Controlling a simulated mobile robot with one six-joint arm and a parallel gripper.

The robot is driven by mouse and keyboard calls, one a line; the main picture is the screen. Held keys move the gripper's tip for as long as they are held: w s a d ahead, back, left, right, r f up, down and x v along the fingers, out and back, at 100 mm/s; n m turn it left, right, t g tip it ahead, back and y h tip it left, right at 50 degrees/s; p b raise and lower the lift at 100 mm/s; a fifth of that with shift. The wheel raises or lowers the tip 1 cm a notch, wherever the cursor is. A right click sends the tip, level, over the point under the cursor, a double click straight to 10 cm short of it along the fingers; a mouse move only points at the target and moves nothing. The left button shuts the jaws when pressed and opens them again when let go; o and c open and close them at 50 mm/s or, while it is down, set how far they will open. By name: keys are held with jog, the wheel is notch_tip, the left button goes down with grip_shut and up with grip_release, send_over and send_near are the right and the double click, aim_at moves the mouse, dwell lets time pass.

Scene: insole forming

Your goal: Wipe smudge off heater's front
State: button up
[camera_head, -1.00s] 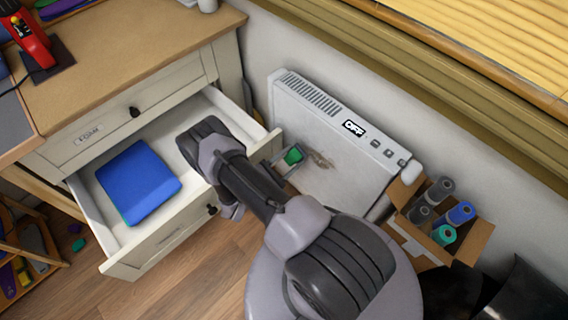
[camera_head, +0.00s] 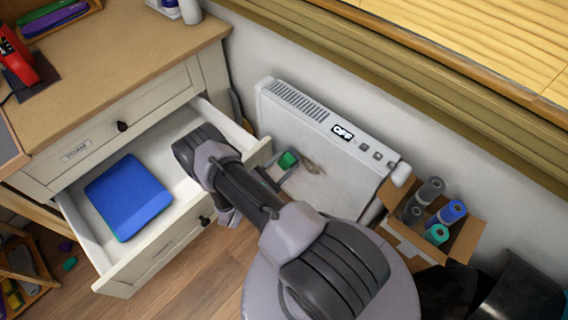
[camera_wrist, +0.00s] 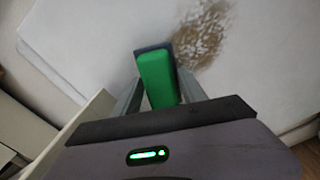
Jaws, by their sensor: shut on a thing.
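The white heater (camera_head: 300,135) stands against the wall, its display reading OFF. A brown smudge (camera_head: 312,163) marks its front; it also shows in the wrist view (camera_wrist: 205,35), up and right of my fingertips. My gripper (camera_head: 284,166) is shut on a green block with a dark layer at its far end (camera_wrist: 156,75). The block (camera_head: 288,159) is just left of the smudge, close to the heater's front. I cannot tell whether it touches the surface.
An open drawer (camera_head: 150,250) with a blue foam piece (camera_head: 128,197) juts out left of the heater, close beside my arm. A cardboard box (camera_head: 463,240) of several rolls stands right of the heater. Wooden floor shows below the drawer.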

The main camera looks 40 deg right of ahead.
jog(key=shift+d, duration=0.6)
